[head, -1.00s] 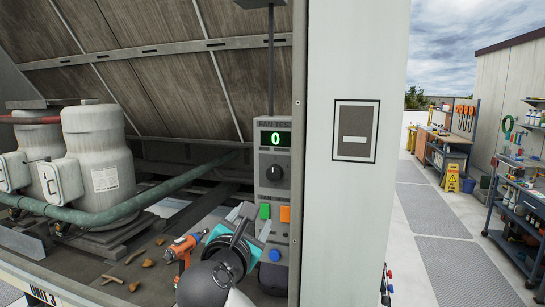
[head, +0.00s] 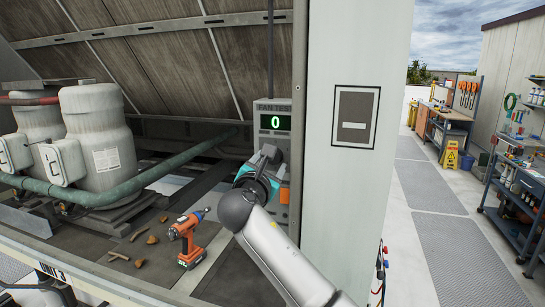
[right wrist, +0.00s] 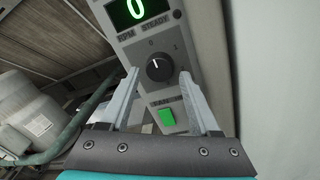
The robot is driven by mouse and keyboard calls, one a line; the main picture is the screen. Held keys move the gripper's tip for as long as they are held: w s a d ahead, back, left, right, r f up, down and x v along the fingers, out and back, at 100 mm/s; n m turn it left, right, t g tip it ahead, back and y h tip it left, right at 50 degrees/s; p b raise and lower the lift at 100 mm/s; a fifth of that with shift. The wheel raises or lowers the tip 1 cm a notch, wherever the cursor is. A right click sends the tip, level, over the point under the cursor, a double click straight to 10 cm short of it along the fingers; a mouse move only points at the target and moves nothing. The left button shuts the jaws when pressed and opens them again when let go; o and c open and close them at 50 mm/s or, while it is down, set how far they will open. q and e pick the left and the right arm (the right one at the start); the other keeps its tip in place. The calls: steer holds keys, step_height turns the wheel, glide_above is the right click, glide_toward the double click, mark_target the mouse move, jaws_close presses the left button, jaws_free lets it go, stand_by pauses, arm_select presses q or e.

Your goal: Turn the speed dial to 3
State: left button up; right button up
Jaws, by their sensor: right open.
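The speed dial (right wrist: 158,67) is a round black knob on the grey fan test panel (right wrist: 182,35). Its white mark points up and slightly left, near the 0. The green display (head: 275,122) above it reads 0 and also shows in the right wrist view (right wrist: 137,10). My right gripper (right wrist: 158,84) is open, with one finger on each side just below and in front of the dial; I cannot tell whether either touches it. In the head view my right gripper (head: 269,155) covers the dial. My left gripper is not in view.
A green button (right wrist: 166,117) sits below the dial, between the fingers. A white post (head: 350,210) stands close to the panel's right.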

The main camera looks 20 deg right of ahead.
steer(key=shift+x, duration=1.55)
jaws_close()
